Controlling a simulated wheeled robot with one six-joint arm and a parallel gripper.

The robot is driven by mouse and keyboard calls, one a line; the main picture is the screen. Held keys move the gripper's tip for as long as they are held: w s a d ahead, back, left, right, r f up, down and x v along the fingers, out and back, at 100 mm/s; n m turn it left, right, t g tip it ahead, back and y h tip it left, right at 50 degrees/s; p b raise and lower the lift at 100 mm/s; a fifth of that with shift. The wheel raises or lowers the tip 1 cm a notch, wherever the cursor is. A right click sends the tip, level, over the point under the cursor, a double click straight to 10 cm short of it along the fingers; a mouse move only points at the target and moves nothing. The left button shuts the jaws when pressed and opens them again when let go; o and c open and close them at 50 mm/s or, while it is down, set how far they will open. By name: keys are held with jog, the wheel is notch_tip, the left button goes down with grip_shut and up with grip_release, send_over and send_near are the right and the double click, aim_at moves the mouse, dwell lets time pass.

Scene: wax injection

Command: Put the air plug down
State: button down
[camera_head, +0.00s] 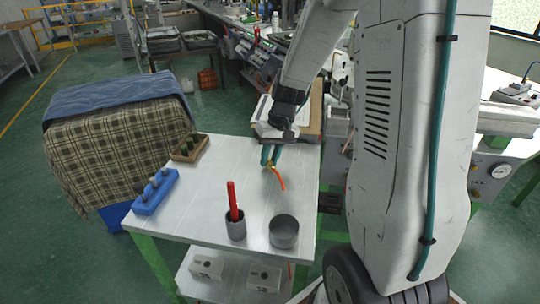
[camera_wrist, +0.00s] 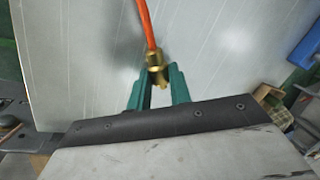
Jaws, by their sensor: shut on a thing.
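The air plug is a brass fitting (camera_wrist: 155,64) on an orange hose (camera_wrist: 147,25). My gripper (camera_wrist: 157,76) has two teal fingers, shut on the brass fitting in the wrist view. In the head view, my gripper (camera_head: 268,155) points down over the far right part of the white table (camera_head: 200,210). The orange hose (camera_head: 279,180) hangs toward the table front there. The brass end is partly hidden by the fingers. I cannot tell whether the plug or hose touches the tabletop.
A grey cup (camera_head: 236,229) with a red-handled tool (camera_head: 232,200) and a grey round pot (camera_head: 284,232) stand near the front edge. A blue holder (camera_head: 155,192) and wooden tray (camera_head: 188,152) are at the left. The table's middle is clear.

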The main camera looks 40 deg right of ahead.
jog(key=c, duration=1.3)
grip_release()
jog(key=shift+a+f, duration=0.1)
jog(key=shift+s, duration=0.1)
jog(key=v, duration=1.2)
jog(key=shift+r, duration=0.35)
jog(key=s+a+r+n+h, duration=0.1)
jog(key=s+a+r, duration=0.2)
jog(key=s+a, duration=0.2)
jog(key=s+a+r+h, duration=0.1)
jog(key=s+a+r, duration=0.1)
jog(key=s+a, duration=0.25)
jog(key=shift+n+t+h, duration=0.3)
jog(key=shift+n+h, duration=0.2)
jog(key=shift+n, duration=0.2)
jog(key=s+a, duration=0.1)
jog(key=s, duration=0.3)
jog(key=s+a, duration=0.1)
jog(key=s, duration=0.3)
jog(key=s+a, duration=0.2)
jog(key=s, duration=0.2)
jog(key=shift+s+f, duration=0.25)
jog(key=shift+f, duration=0.05)
